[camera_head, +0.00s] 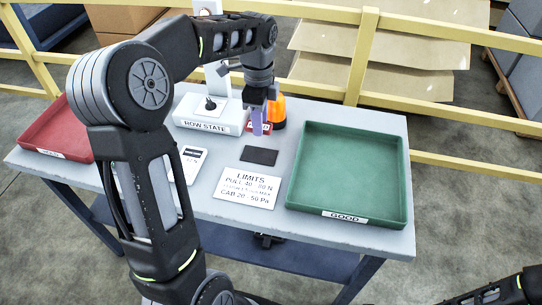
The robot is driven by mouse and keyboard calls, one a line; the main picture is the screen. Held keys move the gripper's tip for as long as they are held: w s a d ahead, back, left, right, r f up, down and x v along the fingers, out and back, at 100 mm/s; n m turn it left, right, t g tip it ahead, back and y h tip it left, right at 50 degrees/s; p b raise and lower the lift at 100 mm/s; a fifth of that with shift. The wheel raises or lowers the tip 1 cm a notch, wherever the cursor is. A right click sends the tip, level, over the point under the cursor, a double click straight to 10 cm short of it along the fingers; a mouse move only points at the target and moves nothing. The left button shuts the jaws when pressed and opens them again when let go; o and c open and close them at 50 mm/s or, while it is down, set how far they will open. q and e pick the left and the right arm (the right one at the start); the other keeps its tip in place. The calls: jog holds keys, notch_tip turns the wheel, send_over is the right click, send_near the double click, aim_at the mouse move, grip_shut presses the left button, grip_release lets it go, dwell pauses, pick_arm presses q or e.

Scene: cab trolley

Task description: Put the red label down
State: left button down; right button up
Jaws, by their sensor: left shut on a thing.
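My left gripper (257,118) points down over the back middle of the table and is shut on the red label (264,126). The label is small and red with pale lettering, and the fingers partly cover it. It is low, near the tabletop behind the dark pad. I cannot tell whether it touches the table. My right gripper is not in view; only a dark part of my right arm shows at the lower right corner.
A green tray (346,213) marked GOOD stands at the right, a red tray (62,153) at the far left. An orange lamp (279,114) is just right of the gripper. A ROW STATE box (207,127), a dark pad (259,156) and a LIMITS card (247,187) are nearby.

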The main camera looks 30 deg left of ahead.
pick_arm(q)
jog(key=shift+a, duration=0.2)
send_over(261, 155)
jog(key=shift+f+p, duration=0.35)
jog(key=shift+f, duration=2.8)
jog(key=shift+f, duration=1.9)
jog(key=shift+f, duration=0.2)
jog(key=c, duration=1)
grip_release()
jog(key=shift+r, duration=0.1)
jog(key=shift+c, duration=0.2)
jog(key=shift+r, duration=0.1)
notch_tip(261, 155, up, 12)
jog(key=shift+r, duration=0.1)
